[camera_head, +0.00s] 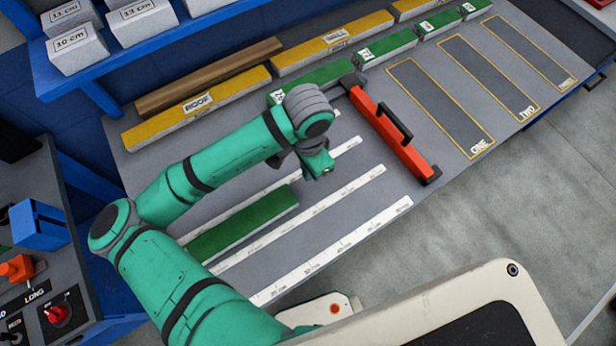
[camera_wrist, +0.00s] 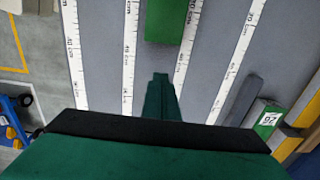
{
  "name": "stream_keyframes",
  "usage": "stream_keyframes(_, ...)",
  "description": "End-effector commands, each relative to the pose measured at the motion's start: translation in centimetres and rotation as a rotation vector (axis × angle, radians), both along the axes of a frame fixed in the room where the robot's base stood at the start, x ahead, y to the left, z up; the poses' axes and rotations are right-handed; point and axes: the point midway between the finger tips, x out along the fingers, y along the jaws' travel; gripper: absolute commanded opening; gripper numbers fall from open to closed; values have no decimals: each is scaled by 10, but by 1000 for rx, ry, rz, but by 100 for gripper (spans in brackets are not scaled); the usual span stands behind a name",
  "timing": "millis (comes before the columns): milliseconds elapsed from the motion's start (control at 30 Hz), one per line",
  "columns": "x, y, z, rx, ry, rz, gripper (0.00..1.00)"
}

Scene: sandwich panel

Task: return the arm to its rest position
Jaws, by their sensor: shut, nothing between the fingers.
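My green arm reaches over the grey panel table (camera_head: 345,232) in the head view. My gripper (camera_head: 322,172) hangs above the white measuring strips, apart from the blocks. In the wrist view my gripper (camera_wrist: 160,77) shows its fingers together, with nothing between them. A green block (camera_head: 243,224) lies between two measuring strips, partly hidden by my arm; its end also shows at the top of the wrist view (camera_wrist: 167,20).
A red bar with a black handle (camera_head: 392,133) lies right of my gripper. Yellow-topped blocks (camera_head: 330,48) and green blocks (camera_head: 387,48) line the back. A blue shelf (camera_head: 93,60) with white blocks stands at upper left. A control panel (camera_head: 62,295) is at lower left.

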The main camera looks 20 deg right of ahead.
Motion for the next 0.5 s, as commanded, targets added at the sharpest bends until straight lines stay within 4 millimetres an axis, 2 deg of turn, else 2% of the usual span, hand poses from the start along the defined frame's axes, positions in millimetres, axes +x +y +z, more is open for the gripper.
stream_keyframes(100, 0, -2, 17, 0, -3, -7, 0)
stream_keyframes(200, -2, -6, 26, 0, -1, -14, 0)
stream_keyframes(500, -1, -3, 31, 0, 0, -9, 0)
